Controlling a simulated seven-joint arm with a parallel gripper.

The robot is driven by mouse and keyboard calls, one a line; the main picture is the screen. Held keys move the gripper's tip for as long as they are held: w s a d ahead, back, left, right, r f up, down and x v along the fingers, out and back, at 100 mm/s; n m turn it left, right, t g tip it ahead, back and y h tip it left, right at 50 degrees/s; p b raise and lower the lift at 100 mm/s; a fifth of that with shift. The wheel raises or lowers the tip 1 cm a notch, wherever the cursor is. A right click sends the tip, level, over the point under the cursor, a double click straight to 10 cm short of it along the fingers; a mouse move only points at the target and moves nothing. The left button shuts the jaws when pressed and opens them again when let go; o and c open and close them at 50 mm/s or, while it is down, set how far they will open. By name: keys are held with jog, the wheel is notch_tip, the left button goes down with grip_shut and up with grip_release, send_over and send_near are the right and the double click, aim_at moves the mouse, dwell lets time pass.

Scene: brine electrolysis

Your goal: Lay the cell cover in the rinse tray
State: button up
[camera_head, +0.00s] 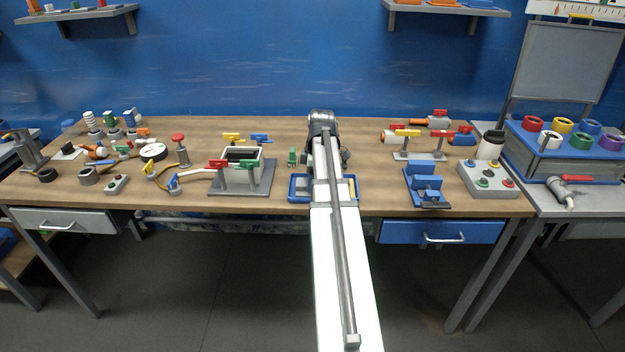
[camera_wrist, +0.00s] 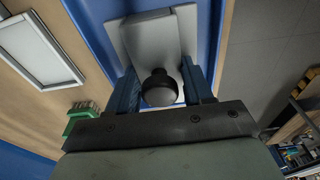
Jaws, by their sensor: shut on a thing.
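My gripper (camera_wrist: 160,88) is shut on the dark round knob (camera_wrist: 158,90) of the cell cover (camera_wrist: 146,32), a light grey plate. Blue fingers stand on both sides of the knob. In the wrist view the cover is over the blue rinse tray (camera_wrist: 88,22), between its long sides, and looks slightly turned to them. I cannot tell whether it touches the tray floor. In the head view the tray (camera_head: 298,198) is at the front middle of the table, and my arm hides the cover and fingers.
An open cell box (camera_head: 240,160) with coloured valve handles stands left of the tray; a white-rimmed frame shows in the wrist view (camera_wrist: 38,52). A green brush (camera_head: 293,156) stands behind the tray. A blue stepped stand (camera_head: 426,184) and a button box (camera_head: 488,180) are right.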

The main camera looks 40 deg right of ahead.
jog(key=shift+f, duration=0.15)
jog(key=o, duration=1.1)
jog(key=shift+o, duration=0.2)
jog(key=r, duration=0.8)
jog(key=s+d+r, duration=0.1)
jog(key=r, duration=0.3)
jog(key=shift+r, duration=0.1)
